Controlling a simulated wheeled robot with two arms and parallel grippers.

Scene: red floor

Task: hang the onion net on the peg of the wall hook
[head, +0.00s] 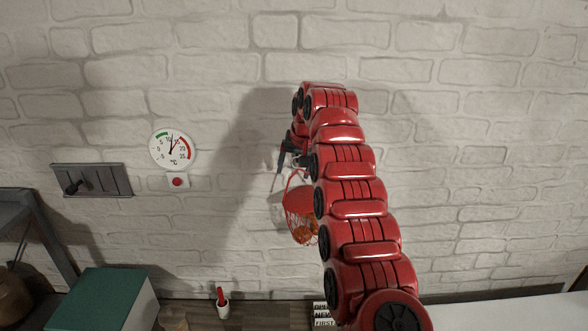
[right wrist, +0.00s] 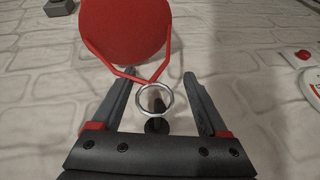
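The onion net (head: 301,214) hangs close to the brick wall in the head view, red-orange with a strap above. In the right wrist view its red body (right wrist: 126,30) is at the top, and red straps meet at a silver ring (right wrist: 154,101). A dark peg with a round base (right wrist: 157,126) shows within and behind the ring. The ring appears to be around the peg. My right gripper (head: 283,158) is at the wall above the net. In the wrist view its two fingers (right wrist: 160,76) stand apart on either side of the ring, with gaps. My left gripper is not in view.
A thermometer (head: 173,149) and a dark panel with a knob (head: 110,180) are on the wall to the left. Below are a green-topped box (head: 103,297), a white cup with a red item (head: 222,308) and a lettered block (head: 323,316). The wall around the net is bare.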

